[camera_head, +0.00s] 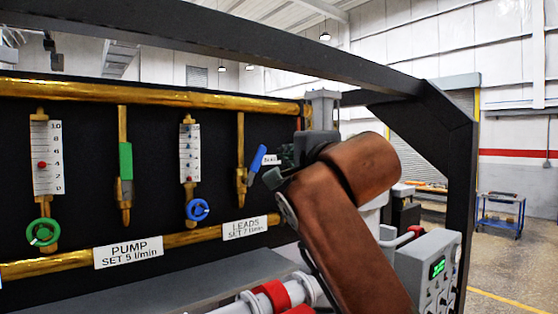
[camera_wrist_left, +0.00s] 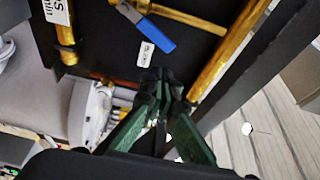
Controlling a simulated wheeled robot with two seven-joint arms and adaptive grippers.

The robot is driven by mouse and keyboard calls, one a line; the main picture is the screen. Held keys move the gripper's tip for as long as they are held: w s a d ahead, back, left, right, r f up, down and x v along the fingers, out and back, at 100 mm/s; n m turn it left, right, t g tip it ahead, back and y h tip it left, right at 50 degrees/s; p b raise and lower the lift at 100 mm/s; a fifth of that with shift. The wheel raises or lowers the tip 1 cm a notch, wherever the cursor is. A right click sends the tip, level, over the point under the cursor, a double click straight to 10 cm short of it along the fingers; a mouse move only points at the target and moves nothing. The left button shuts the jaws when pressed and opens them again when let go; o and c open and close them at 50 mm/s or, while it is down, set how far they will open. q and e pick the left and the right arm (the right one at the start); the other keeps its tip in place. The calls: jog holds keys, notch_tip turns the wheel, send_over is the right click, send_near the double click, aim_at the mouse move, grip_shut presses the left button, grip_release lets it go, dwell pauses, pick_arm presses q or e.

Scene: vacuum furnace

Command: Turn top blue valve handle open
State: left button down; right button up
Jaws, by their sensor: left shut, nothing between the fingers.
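The top blue valve handle (camera_head: 257,163) is a flat blue lever on a vertical brass pipe, right of the LEADS gauge. It leans, with its upper end to the right. In the left wrist view the blue handle (camera_wrist_left: 153,34) lies just beyond the fingertips, with a visible gap. My left gripper (camera_head: 274,178) is shut and empty, to the right of the handle and slightly lower in the head view. Its dark green fingers (camera_wrist_left: 160,76) meet in the wrist view. My right gripper is not in view.
A blue round knob (camera_head: 198,210) sits below the LEADS gauge. A green lever (camera_head: 125,161) and a green round knob (camera_head: 43,232) are further left. Brass pipes (camera_head: 150,94) cross the black panel. A dark frame post (camera_head: 456,190) and a grey control box (camera_head: 425,265) stand right.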

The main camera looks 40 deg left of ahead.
aim_at(256, 166)
pick_arm(q)
jog(key=w+d+f+g+y+p, duration=0.4)
jog(key=w+f+g+p, duration=0.2)
jog(key=w+g+p, duration=0.25)
jog(key=s+a+r+p, duration=0.3)
jog(key=s+a, duration=0.1)
jog(key=a, duration=0.6)
jog(key=shift+a+n+g, duration=0.3)
jog(key=shift+n+g, duration=0.1)
jog(key=shift+g, duration=0.05)
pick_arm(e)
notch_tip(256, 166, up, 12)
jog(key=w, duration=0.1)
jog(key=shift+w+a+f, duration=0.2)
pick_arm(q)
jog(key=shift+s, duration=0.1)
